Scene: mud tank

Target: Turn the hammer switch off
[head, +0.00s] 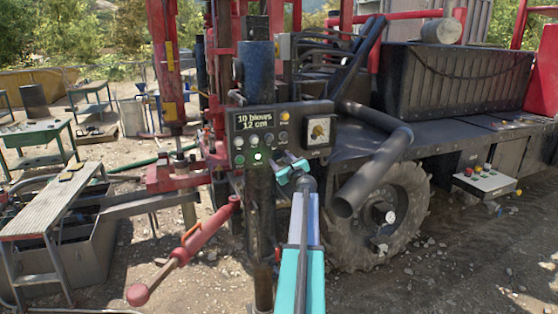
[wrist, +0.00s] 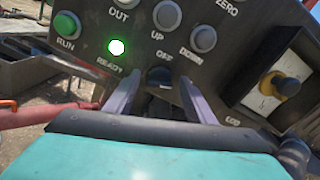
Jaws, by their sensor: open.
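A black control panel (head: 294,147) is on the dark post, its display reading "10 blows 12 cm". My gripper (head: 290,170) is open in front of the panel's lower edge. In the wrist view its fingers (wrist: 160,90) stand on either side of a dark round knob (wrist: 160,76) on the panel (wrist: 226,62). I see nothing held between them, and contact is not clear.
Beside the knob are a lit green READY lamp (wrist: 116,47), a green RUN button (wrist: 66,25) and grey UP (wrist: 167,14) and DOWN (wrist: 203,38) buttons. A thick black pipe (head: 372,170) juts out right of my gripper. A red lever (head: 185,250) is at lower left.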

